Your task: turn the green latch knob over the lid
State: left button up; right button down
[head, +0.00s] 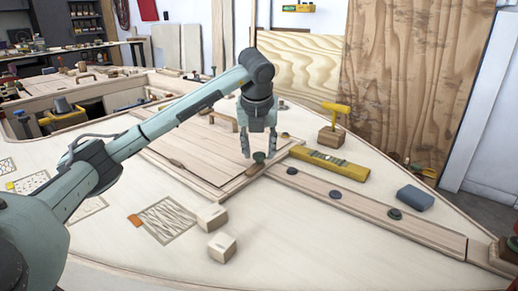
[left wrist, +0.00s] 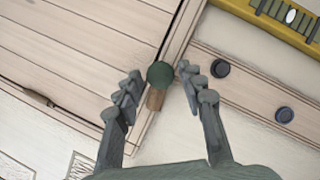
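The green latch knob (head: 258,157) sits at the near right corner of the wooden plank lid (head: 190,147). In the left wrist view the knob (left wrist: 160,73) is a round dark green top with a short brown wooden piece (left wrist: 155,99) showing below it, beside the lid's edge (left wrist: 85,60). My left gripper (head: 257,150) points down over the knob. Its fingers (left wrist: 160,79) are open, one on each side of the knob, with a visible gap on both sides. My right gripper is not in view.
A yellow level (head: 330,164) and a plank with dark round knobs (head: 335,194) lie right of the lid. A yellow-handled tool on a wooden block (head: 332,130) stands behind. Two wooden blocks (head: 212,217) and a grey-blue block (head: 414,198) rest on the deck.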

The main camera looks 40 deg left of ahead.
pick_arm(q)
grip_shut()
